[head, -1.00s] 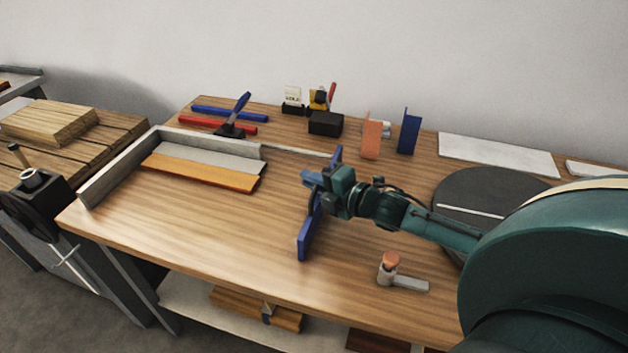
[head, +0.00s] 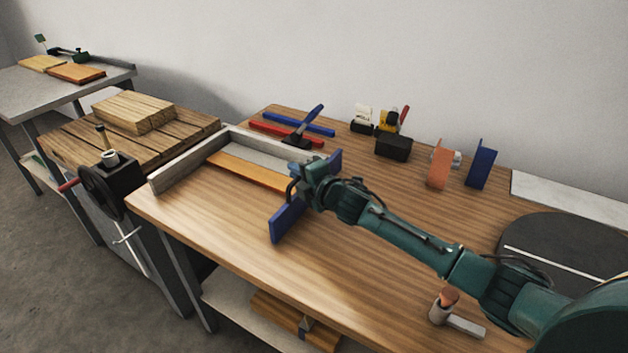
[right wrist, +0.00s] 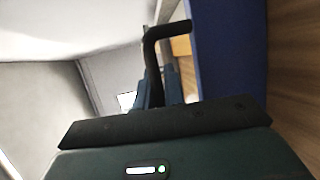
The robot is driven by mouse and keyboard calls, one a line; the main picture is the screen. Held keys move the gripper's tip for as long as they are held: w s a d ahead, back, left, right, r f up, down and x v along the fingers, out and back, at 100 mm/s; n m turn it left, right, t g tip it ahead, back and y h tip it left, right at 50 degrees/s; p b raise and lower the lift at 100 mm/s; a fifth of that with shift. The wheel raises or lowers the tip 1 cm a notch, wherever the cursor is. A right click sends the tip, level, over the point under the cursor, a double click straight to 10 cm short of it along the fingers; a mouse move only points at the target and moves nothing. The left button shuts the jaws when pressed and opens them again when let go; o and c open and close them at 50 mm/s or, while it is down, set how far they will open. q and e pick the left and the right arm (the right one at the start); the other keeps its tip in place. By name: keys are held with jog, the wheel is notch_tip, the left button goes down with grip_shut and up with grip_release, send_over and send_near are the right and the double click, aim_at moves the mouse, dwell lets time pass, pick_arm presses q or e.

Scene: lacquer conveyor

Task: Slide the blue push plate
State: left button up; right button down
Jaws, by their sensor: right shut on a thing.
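The blue push plate (head: 287,222) stands on edge on the wooden bench, slanting from front left to back right. My right gripper (head: 308,178) is shut on it near the middle and hides part of it. In the right wrist view the plate (right wrist: 225,55) rises as a broad blue face right of centre, beside a black bent bar (right wrist: 154,60). An orange-brown board (head: 248,172) lies left of the plate, along a pale strip inside a grey corner fence (head: 187,168). I cannot tell whether plate and board touch. My left gripper is not in view.
Blue and red bars, a black block (head: 393,148), and orange (head: 440,165) and blue (head: 481,165) upright pieces stand at the back. A dark round disc (head: 570,255) and a small clamp-like piece (head: 455,318) are at the right. The bench front is clear.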

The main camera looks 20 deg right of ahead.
jog(key=shift+w+a, duration=0.15)
jog(key=shift+w, duration=0.1)
jog(key=c, duration=1.5)
grip_release()
jog(key=v, duration=1.3)
jog(key=shift+s, duration=0.15)
